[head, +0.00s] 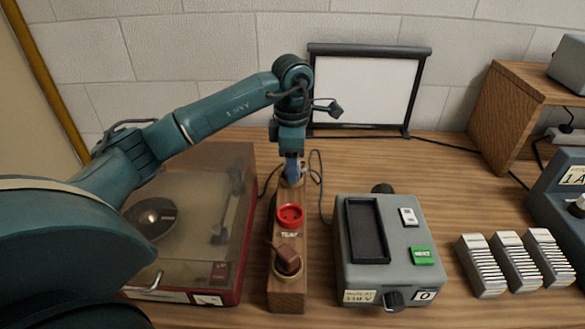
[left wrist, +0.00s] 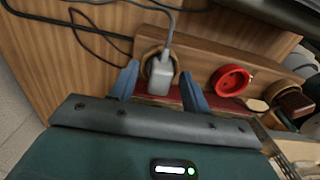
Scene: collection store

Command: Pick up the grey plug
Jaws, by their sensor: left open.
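The grey plug (left wrist: 160,76) sits in the end socket of a wooden socket strip (left wrist: 222,50), its grey cord running up in the left wrist view. My left gripper (left wrist: 159,70) is open, with one blue finger on each side of the plug; I cannot tell whether either touches it. In the head view, my left gripper (head: 292,172) points down over the far end of the strip (head: 288,298) and hides most of the plug. My right gripper is not in view.
The strip also has an empty red socket (head: 290,215) and a brown plug (head: 287,258). A record player (head: 235,230) stands left of it, a grey device (head: 390,250) right. A framed white screen (head: 362,92) stands behind. Dark cables lie near the strip's far end.

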